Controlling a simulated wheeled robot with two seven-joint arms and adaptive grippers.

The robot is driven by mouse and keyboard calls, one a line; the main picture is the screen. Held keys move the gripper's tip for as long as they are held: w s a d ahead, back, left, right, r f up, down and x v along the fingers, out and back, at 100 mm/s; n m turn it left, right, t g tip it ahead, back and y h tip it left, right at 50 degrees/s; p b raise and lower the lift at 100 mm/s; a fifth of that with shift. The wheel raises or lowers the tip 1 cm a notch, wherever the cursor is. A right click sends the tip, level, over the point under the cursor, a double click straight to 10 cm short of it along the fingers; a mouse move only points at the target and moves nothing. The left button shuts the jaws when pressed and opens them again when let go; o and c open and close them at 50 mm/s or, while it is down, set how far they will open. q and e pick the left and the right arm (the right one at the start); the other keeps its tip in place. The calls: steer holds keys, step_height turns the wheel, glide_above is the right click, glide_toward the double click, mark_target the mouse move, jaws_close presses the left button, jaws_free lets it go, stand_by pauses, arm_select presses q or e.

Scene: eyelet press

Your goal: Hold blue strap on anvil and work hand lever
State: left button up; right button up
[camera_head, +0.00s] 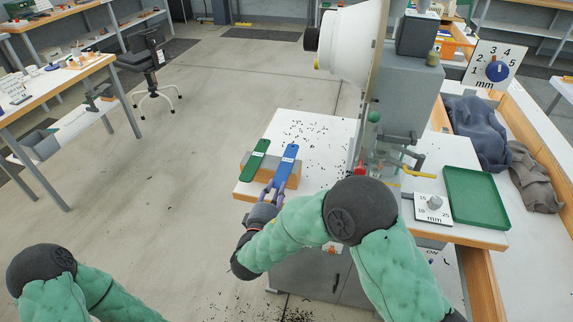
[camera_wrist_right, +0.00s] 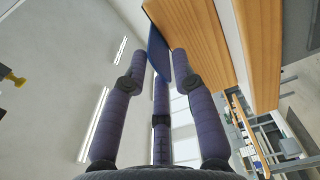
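The blue strap (camera_head: 287,160) lies beside a green strap (camera_head: 257,155) on a wooden block (camera_head: 262,172) at the left of the white worktable. My right gripper (camera_head: 274,188) is at the strap's near end, with fingers on either side. In the right wrist view the fingers (camera_wrist_right: 159,70) are spread, and the blue strap (camera_wrist_right: 157,48) reaches between their tips; firm contact does not show. The grey press (camera_head: 405,95) stands right of the straps. A yellow-ended handle (camera_head: 418,173) shows at its lower right. My right arm partly hides the press base, and the anvil is unclear. My left gripper is outside the view.
A green tray (camera_head: 475,196) and a dial plate marked mm (camera_head: 433,207) are right of the press. Dark cloths (camera_head: 478,130) lie farther right. Small dark bits are scattered on the worktable (camera_head: 318,150) between straps and press.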

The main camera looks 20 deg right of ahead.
jaws_close()
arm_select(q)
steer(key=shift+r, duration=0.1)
arm_select(e)
steer(key=shift+r, duration=0.15)
steer(key=shift+r+p, duration=0.4)
steer(key=shift+r, duration=0.45)
arm_select(q)
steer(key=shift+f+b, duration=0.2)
steer(key=shift+b, duration=0.3)
arm_select(e)
steer(key=v, duration=0.9)
